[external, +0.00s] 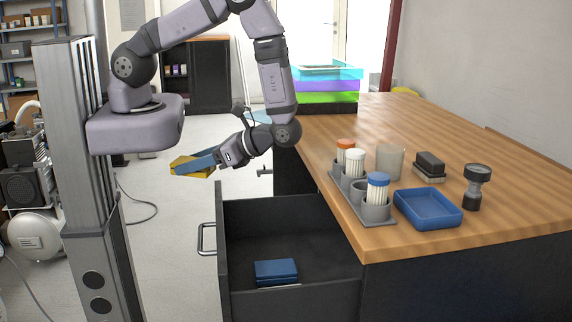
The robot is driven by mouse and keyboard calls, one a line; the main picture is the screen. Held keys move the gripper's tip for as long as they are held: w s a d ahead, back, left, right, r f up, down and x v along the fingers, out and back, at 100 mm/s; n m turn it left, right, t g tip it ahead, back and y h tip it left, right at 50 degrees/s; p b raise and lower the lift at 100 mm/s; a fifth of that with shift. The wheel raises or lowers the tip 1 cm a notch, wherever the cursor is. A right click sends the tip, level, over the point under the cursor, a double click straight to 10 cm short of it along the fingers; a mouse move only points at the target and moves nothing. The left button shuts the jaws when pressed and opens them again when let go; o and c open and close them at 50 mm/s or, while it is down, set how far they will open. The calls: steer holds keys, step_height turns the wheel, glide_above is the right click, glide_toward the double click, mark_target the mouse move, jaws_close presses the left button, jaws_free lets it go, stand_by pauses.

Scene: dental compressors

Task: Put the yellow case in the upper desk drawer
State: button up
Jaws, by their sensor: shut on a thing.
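The yellow case (184,168) is in the air to the upper left of the open drawer. My gripper (200,164) is shut on it; the blue fingers cover part of the case. The case is tilted slightly and touches nothing but the gripper. The upper desk drawer (289,194) is pulled open below and to the right of the gripper. A blue case (276,271) lies on the drawer's floor near its front part, and the rest of the visible floor is bare. The drawer handle (206,238) sticks out at the left.
The wooden desk top (500,150) carries a grey holder (352,198) with bottles, a blue tray (428,208), a frosted cup (389,161), a dark block (429,165) and a small gauge-like tool (475,185). Stacked coloured trays (325,86) stand at the back.

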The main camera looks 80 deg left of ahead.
steer(key=w+m+t+y, duration=0.1)
steer(key=w+a+f+m+t+y, duration=0.1)
steer(key=w+m+y, duration=0.1)
steer(key=w+a+m+t+y+b, duration=0.1)
steer(key=m, duration=0.1)
steer(key=shift+w+a+f+t+y, duration=0.1)
steer(key=shift+w+f+t+y, duration=0.2)
steer(key=shift+w+f+y, duration=0.1)
steer(key=w+m+t+y+b, duration=0.2)
steer(key=w+m+t, duration=0.2)
steer(key=w, duration=0.1)
steer(key=m+t+y+b, duration=0.1)
steer(key=m+t+b, duration=0.35)
steer(key=b, duration=0.95)
glide_above(269, 253)
step_height(269, 253, down, 13)
steer(key=shift+r, duration=0.2)
steer(key=shift+w+a, duration=0.1)
step_height(269, 253, down, 7)
steer(key=b, duration=0.7)
steer(key=shift+f, duration=0.25)
